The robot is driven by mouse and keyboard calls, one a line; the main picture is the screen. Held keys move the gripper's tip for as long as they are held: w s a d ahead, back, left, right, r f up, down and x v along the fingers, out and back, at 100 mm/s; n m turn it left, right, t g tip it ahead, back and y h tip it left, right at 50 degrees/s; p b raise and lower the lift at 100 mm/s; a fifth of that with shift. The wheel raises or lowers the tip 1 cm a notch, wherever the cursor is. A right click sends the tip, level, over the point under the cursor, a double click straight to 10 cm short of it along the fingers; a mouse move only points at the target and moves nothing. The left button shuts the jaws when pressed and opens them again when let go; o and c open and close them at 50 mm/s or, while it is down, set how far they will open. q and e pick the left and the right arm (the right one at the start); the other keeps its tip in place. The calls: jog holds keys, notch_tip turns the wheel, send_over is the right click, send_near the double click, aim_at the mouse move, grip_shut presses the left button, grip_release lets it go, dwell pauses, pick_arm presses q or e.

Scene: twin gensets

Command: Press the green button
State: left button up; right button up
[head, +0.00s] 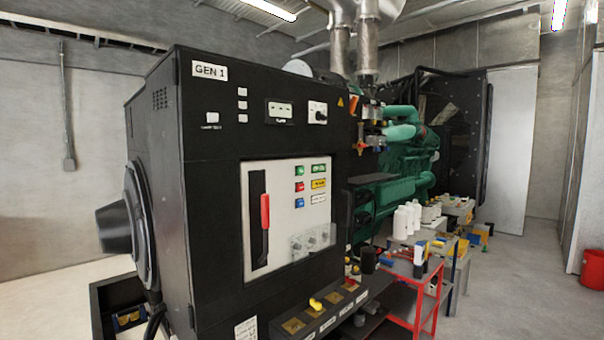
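The green button (299,171) is small and sits on the light panel (270,180) on the front of the black GEN 1 cabinet (222,110). It is the top one in a column, with a red button (299,187) and a blue button (299,203) below it. A green label (318,169) is just to its right. Nothing covers the green button. Whether it is pushed in cannot be told. Neither of my grippers shows in the head view.
A red-handled lever (265,225) is left of the buttons on the panel. A black ledge (322,320) with a yellow knob (316,304) juts out below. Red-framed shelves (427,300) with bottles and a green engine (400,180) stand to the right. Floor at far right is mostly clear.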

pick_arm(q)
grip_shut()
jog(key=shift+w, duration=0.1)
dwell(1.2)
